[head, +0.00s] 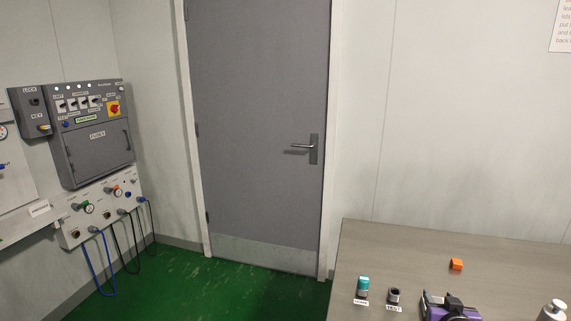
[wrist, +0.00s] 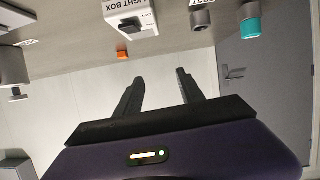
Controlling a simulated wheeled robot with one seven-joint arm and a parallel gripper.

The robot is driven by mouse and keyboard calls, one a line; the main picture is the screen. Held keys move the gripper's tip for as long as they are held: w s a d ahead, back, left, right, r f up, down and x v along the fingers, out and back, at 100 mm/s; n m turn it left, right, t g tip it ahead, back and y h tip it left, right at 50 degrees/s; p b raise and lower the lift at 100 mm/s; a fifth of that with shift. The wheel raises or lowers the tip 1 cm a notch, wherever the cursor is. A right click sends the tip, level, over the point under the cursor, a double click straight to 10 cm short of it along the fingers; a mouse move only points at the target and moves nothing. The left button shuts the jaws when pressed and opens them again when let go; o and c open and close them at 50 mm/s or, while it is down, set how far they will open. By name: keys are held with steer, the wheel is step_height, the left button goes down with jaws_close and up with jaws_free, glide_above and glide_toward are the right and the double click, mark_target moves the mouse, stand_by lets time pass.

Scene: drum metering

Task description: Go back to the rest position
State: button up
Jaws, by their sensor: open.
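My gripper (wrist: 160,78) is open in the wrist view, its two black fingers apart with nothing between them. Its purple body also shows at the bottom of the head view (head: 449,308), over the table, partly cut off by the picture edge. The wrist view appears upside down, with the table along its top and the grey door at right. The fingers touch nothing that I can see.
A white light box (wrist: 128,20) shows in the wrist view. A closed door (head: 258,130) and wall panel (head: 95,150) lie beyond.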

steer(key=s+a+n+y+b, duration=0.1)
steer(key=s+a, duration=0.6)
steer(key=s, duration=1)
steer(key=s+a+n+t+y+b, duration=0.1)
steer(key=s+a+b, duration=0.2)
steer(key=s, duration=1.5)
steer(key=s+a+f+y+b, duration=0.1)
steer(key=s+a+y+b, duration=0.1)
steer(key=s+a, duration=0.8)
steer(key=s, duration=0.8)
steer(key=shift+a+n+t+b, duration=0.3)
steer(key=shift+a+n+b, duration=0.1)
steer(key=shift+s, duration=0.1)
